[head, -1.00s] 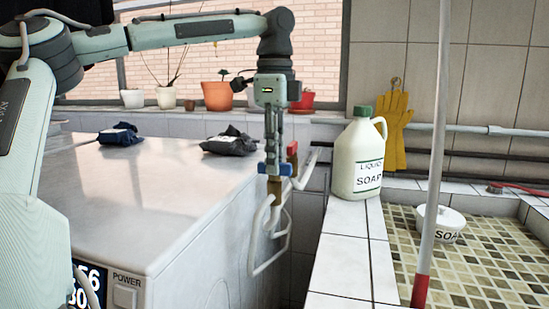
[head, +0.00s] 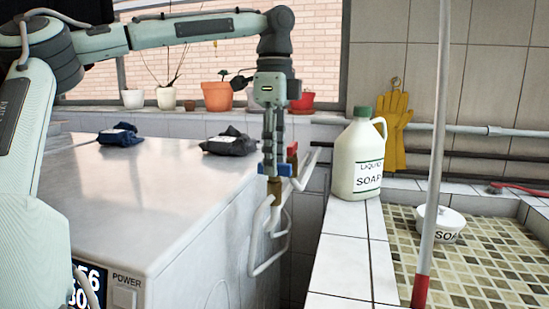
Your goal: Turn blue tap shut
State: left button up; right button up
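The blue tap (head: 284,170) is at the back right corner of the white machine, on a brass fitting above white pipes. Its blue handle shows on both sides of my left gripper's fingertips (head: 271,172), which point down and overlap it in the head view. The fingers look close together, but their tips cover the middle of the handle. I cannot tell whether they grip it or only touch it. A red tap (head: 292,150) sits just behind and to the right. My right gripper is not in view.
The white machine (head: 150,200) fills the left, with dark cloths (head: 230,143) on top. A soap jug (head: 357,165) stands on the tiled ledge (head: 345,250) to the right. A white and red pole (head: 434,150) rises before the tiled basin (head: 465,265).

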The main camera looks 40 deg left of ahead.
pick_arm(q)
notch_tip(320, 180, up, 12)
dwell(0.4)
jog(key=shift+f, duration=0.15)
dwell(0.3)
